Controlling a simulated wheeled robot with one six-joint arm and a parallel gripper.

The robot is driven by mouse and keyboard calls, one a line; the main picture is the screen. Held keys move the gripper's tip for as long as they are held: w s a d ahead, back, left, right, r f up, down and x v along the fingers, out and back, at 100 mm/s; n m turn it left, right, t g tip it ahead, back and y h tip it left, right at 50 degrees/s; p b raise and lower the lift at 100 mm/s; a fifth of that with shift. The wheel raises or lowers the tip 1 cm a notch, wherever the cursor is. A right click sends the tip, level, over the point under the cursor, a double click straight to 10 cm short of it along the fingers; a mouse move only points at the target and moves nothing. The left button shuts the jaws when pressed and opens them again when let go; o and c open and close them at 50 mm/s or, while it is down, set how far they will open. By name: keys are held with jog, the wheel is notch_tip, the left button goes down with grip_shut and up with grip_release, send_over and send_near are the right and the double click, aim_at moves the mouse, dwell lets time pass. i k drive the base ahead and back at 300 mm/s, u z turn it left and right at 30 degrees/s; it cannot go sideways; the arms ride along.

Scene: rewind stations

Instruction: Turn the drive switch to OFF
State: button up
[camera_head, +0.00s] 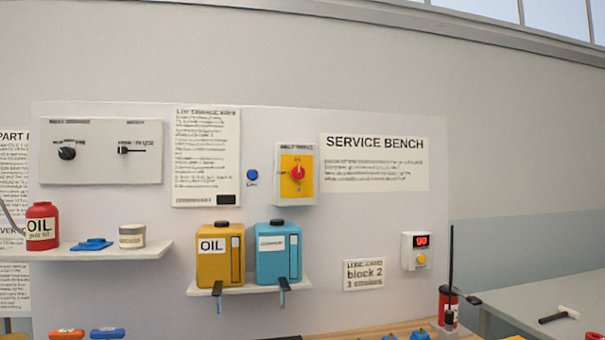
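A red rotary knob (298,173) sits on a yellow plate in a grey switch box on the wall board. Small marks surround it, too blurred to read, so I cannot tell its setting. A white control panel (100,178) at the left carries a black rotary knob (67,153) and a black slider-like control (123,150). Their labels are also blurred. I cannot tell from the labels which control is the drive switch. My gripper is not in view.
A blue button (252,174) is left of the switch box. Yellow (212,268) and blue (266,264) canisters stand on a small shelf below. A red oil container (42,230) is on the left shelf. A red-display box (416,252) hangs at right. Space before the switches looks clear.

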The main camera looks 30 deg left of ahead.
aim_at(297, 173)
jog(key=u, duration=0.45)
jog(key=i, duration=0.85)
jog(key=u, duration=0.6)
